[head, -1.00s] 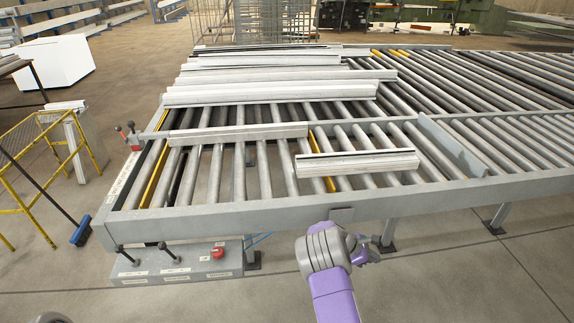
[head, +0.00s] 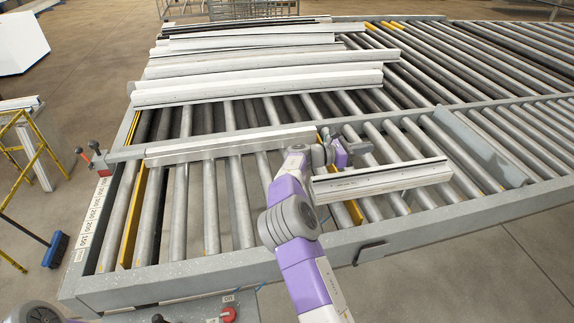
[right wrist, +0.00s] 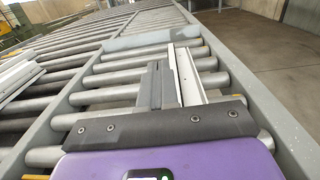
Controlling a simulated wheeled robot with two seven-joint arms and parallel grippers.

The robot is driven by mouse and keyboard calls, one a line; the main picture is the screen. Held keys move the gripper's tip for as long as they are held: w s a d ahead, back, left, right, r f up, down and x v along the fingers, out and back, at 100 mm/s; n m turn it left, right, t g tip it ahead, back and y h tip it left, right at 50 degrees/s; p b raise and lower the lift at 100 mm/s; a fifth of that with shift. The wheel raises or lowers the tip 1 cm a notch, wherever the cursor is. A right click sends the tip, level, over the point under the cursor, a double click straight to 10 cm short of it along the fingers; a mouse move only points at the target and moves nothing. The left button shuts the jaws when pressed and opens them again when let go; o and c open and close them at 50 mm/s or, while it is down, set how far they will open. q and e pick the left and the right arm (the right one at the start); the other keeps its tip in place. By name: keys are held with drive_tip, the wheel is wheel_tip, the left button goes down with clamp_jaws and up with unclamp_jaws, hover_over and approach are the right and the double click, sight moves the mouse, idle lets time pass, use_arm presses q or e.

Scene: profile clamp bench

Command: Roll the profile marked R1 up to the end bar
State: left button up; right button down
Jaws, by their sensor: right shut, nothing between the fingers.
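No R1 mark is readable. A grey bar (head: 485,150) stands across the lane farther right and looks like the end bar. A clear gap separates it from the profile. My right gripper (head: 352,148) is shut and empty, just beyond the profile's left part. In the right wrist view, the closed fingers (right wrist: 159,86) lie left of the profile (right wrist: 188,78); whether they touch it I cannot tell. The end bar (right wrist: 152,37) is ahead. My left gripper is out of view.
A longer profile (head: 230,145) lies left of the short one on the divider side. Several long profiles (head: 260,87) are stacked at the back left. The grey near rail (head: 440,235) borders the rollers. The rollers between short profile and bar are clear.

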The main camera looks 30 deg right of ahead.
drive_tip(key=shift+a+r, duration=0.25)
drive_tip(key=shift+a, duration=0.15)
hover_over(311, 181)
drive_tip(key=v, duration=0.4)
wheel_tip(311, 181, down, 10)
drive_tip(key=shift+a+f+b, duration=0.1)
drive_tip(key=shift+b, duration=0.5)
drive_tip(key=shift+s+d, duration=0.1)
drive_tip(key=shift+d, duration=0.45)
